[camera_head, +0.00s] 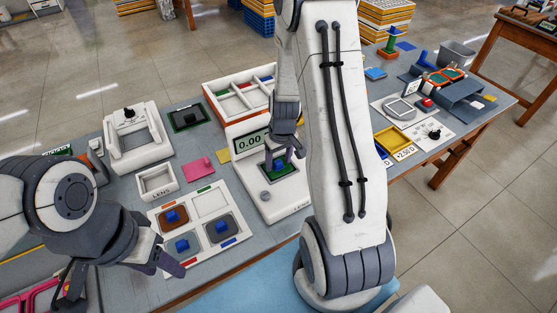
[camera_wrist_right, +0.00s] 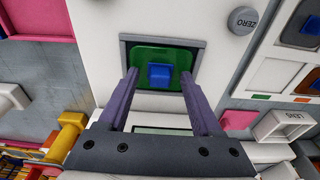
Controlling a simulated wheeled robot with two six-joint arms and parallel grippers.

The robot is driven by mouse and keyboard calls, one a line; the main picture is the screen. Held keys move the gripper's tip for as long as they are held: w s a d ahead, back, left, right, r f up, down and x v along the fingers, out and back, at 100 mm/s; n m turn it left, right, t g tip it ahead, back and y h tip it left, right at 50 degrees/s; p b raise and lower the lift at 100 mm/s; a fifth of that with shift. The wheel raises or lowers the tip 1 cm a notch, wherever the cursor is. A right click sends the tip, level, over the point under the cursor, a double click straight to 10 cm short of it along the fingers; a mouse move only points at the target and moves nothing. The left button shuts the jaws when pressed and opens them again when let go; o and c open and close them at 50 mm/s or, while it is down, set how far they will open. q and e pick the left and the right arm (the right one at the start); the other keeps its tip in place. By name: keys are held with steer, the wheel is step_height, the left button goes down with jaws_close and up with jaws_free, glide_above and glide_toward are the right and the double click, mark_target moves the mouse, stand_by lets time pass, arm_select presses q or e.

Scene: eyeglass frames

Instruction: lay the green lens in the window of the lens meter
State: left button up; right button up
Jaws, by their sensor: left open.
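The green lens (camera_wrist_right: 145,56) with its blue grip block (camera_wrist_right: 159,74) lies in or over the grey-rimmed window of the white lens meter (camera_wrist_right: 95,40); it looks slightly off square in the rim. It also shows in the head view (camera_head: 290,174), below the meter's display (camera_head: 250,142), which reads 0.00. My right gripper (camera_wrist_right: 159,75) is right above it, its purple fingers on either side of the blue block with gaps between. In the head view the right fingertips (camera_head: 277,158) are partly hidden. My left gripper (camera_head: 168,257) is open and empty at the front left.
A white lens board (camera_head: 212,202) with brown and grey lenses lies left of the meter. A white LENS box (camera_head: 157,182), a white device (camera_head: 137,148) and a divided tray (camera_head: 212,92) stand behind. More trays and a frame stand at the right.

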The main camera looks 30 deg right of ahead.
steer(key=shift+r, duration=0.1)
step_height(320, 180, up, 10)
steer(key=s, duration=0.1)
steer(key=shift+s, duration=0.15)
steer(key=shift+r, duration=0.1)
stand_by(0.5)
steer(key=s+a+r+n, duration=0.2)
steer(key=a+r, duration=0.1)
steer(key=a, duration=0.5)
steer(key=s+a+r+n, duration=0.2)
steer(key=s+a, duration=0.1)
steer(key=a, duration=0.5)
steer(key=s+a+r+n, duration=0.1)
steer(key=s+a+n, duration=0.1)
steer(key=s+a, duration=0.3)
steer(key=s+a+r+n+g+y, duration=0.1)
steer(key=s+a, duration=0.3)
steer(key=s, duration=0.5)
steer(key=shift+s+a+r+n, duration=0.25)
steer(key=shift+a+r+n, duration=0.15)
steer(key=shift+r, duration=0.25)
